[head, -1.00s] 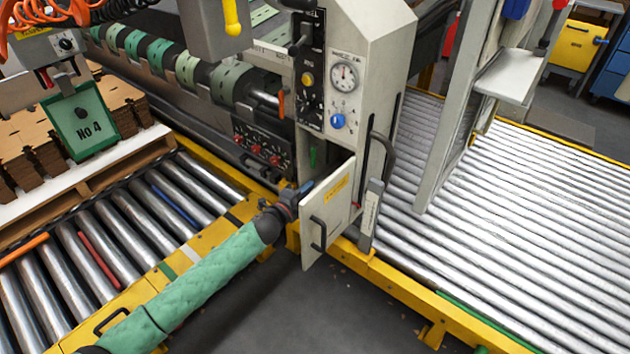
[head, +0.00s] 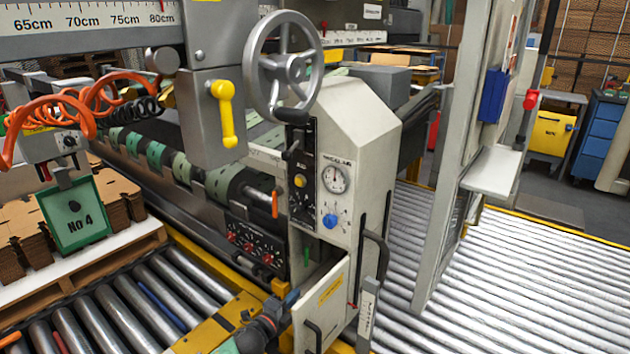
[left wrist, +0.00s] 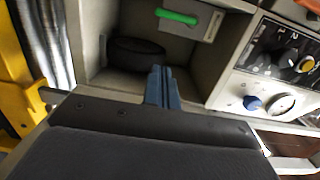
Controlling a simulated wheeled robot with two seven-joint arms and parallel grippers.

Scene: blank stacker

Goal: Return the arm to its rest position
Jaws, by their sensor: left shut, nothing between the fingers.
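My left gripper (head: 291,298) is low in the head view, its arm coming in from the bottom left. Its blue fingers are shut and empty. They are at the top left edge of the open cabinet door (head: 338,288); I cannot tell if they touch it. In the left wrist view the shut fingers (left wrist: 164,84) point towards an open compartment (left wrist: 98,22) holding a green handle (left wrist: 177,17) and a dark round part (left wrist: 136,54). Most of my left arm is below the head view. My right gripper is not in view.
The machine cabinet (head: 362,150) with a gauge (head: 335,179) and blue knob (head: 330,221) stands just beyond. A handwheel (head: 283,66) and yellow handle (head: 226,112) hang above. Roller conveyors lie left (head: 118,318) and right (head: 540,290). A grey post (head: 455,150) rises at the right.

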